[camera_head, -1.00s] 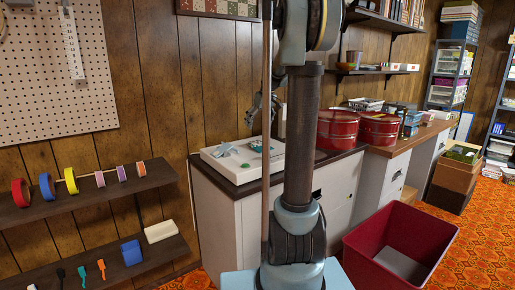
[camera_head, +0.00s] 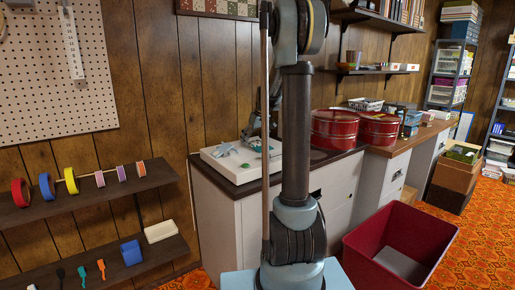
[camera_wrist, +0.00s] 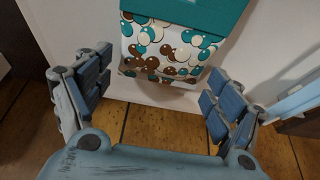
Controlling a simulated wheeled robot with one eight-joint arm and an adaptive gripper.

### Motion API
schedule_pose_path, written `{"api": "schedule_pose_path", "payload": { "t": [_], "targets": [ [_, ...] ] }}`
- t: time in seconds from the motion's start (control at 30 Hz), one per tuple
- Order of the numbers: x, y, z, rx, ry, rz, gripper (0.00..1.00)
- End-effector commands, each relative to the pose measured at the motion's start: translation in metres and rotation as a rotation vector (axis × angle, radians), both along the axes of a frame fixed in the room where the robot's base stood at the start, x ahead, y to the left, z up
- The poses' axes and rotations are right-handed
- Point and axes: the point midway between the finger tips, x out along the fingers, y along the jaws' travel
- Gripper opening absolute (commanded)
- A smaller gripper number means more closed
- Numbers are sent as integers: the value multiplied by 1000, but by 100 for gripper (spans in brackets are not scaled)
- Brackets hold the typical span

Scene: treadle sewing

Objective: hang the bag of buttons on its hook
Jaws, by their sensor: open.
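The bag of buttons (camera_wrist: 165,48) shows in the wrist view at the top middle. It has a teal upper part and a white lower part with teal, brown and cream round spots. A pale surface is behind it. My gripper (camera_wrist: 157,88) is open, its two blue-grey fingers on either side below the bag, with nothing gripped. In the head view my gripper (camera_head: 254,130) is low over the white board, partly hidden by my arm. Small teal pieces (camera_head: 225,150) lie on that board. I cannot make out the hook.
The white board (camera_head: 225,168) lies on a dark-topped cabinet (camera_head: 228,188). Two red round tins (camera_head: 335,128) stand just to the right. A pegboard (camera_head: 50,90) and shelves with coloured rolls (camera_head: 100,180) are on the left. A dark red bin (camera_head: 365,250) stands on the floor.

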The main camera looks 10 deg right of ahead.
Motion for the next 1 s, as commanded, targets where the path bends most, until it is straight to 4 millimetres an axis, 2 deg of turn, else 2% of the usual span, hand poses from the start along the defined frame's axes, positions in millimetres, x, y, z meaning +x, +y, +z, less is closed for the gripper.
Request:
{"api": "schedule_pose_path", "payload": {
  "t": [0.2,0.37,0.73,0.87,1.0],
  "targets": [
    [0,0,-1,0,0,0,85],
    [0,0,0,0,0,0,51],
    [0,0,3,0,0,0,50],
    [0,0,16,0,0,0,50],
    [0,0,40,0,0,0,50]
  ]
}}
